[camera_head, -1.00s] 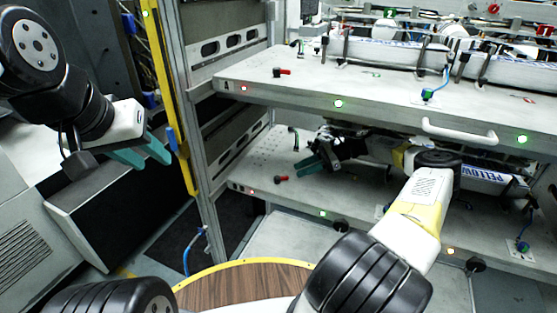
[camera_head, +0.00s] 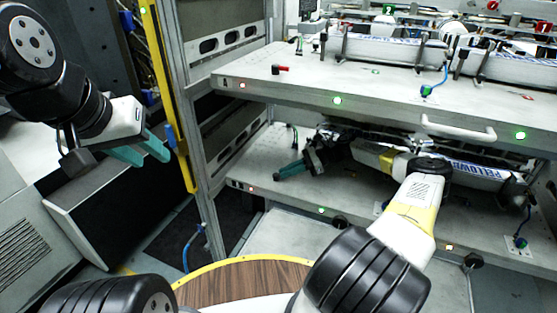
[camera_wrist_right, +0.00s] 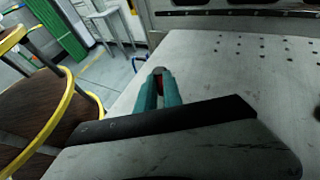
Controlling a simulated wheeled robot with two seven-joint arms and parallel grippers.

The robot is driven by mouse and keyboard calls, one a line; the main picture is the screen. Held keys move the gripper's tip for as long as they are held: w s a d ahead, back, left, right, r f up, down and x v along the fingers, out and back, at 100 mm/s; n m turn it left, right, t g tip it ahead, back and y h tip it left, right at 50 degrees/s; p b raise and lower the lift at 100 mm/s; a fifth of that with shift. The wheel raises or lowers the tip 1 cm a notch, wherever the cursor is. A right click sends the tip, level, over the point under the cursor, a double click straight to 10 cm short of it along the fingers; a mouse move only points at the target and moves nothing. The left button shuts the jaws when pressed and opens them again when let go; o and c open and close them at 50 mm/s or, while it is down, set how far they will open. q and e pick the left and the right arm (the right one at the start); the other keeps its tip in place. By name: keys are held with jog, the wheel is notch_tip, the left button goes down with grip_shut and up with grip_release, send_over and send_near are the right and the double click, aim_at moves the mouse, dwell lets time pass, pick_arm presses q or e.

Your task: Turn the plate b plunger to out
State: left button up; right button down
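The lower shelf plate (camera_head: 256,150), which I take to be plate b, lies below a similar upper plate (camera_head: 300,82). My right gripper (camera_head: 278,175) reaches in over the lower plate's front left corner. In the right wrist view its two teal fingers (camera_wrist_right: 158,80) are close together around a small red and black part, the plunger (camera_wrist_right: 159,74). In the head view the fingers hide the plunger. How the plunger is turned cannot be told. My left gripper (camera_head: 148,152) is open and empty, away to the left of the shelves.
A red plunger (camera_head: 281,70) sits on the upper plate. The upper plate hangs close above my right arm. A white handle (camera_head: 458,130) sticks out from its front edge. Metal posts and a yellow rail (camera_head: 168,95) stand at the left. Label rolls and machinery fill the back right.

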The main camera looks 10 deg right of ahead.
jog(key=shift+a+f+n+g, duration=0.15)
jog(key=shift+f+n+g, duration=0.2)
jog(key=shift+g, duration=0.25)
jog(key=shift+w+r+n+g, duration=0.2)
jog(key=shift+n+g, duration=0.1)
jog(key=shift+n, duration=0.15)
jog(key=shift+r, duration=0.1)
jog(key=c, duration=1.5)
grip_release()
jog(key=shift+w, duration=0.1)
